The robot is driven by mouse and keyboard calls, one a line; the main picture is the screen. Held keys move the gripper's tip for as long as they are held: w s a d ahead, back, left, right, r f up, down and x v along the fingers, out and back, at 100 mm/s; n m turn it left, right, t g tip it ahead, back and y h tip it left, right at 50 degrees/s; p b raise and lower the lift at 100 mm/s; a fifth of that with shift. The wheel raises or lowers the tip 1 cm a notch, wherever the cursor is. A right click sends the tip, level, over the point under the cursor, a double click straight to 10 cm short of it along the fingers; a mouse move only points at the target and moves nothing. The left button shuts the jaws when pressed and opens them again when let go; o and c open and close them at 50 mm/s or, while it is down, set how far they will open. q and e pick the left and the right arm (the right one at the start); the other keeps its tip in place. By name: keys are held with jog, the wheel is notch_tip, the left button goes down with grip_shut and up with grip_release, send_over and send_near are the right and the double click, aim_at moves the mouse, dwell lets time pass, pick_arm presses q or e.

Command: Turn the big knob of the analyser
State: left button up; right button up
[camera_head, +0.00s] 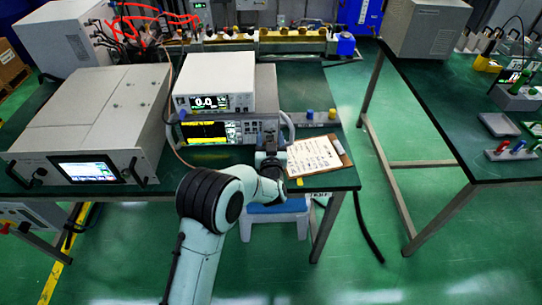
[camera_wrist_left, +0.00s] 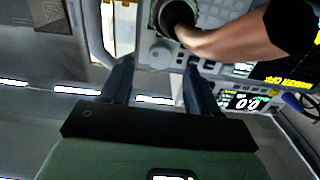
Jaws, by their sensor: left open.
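The analyser (camera_head: 266,88) is the lower of two stacked instruments on the green table, with a yellow-trace screen (camera_head: 212,132) and buttons to its right. My left gripper (camera_head: 270,160) is in front of the right part of its panel. In the left wrist view, the panel appears upside down, and my left gripper (camera_wrist_left: 158,65) is open and empty, fingers pointing at it. A pale grey round knob (camera_wrist_left: 160,55) shows between the fingertips, seemingly apart from them. The head view does not show the knob clearly.
A thick brown cable (camera_wrist_left: 235,38) with a dark plug meets the panel near the knob. Grey handles (camera_head: 289,126) flank the panel. A white instrument (camera_head: 215,75) sits on top, a clipboard (camera_head: 315,156) lies to the right, and a large grey unit (camera_head: 90,115) stands left.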

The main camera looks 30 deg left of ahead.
pick_arm(q)
jog(key=v, duration=0.9)
jog(key=shift+s, duration=0.35)
jog(key=shift+d, duration=0.2)
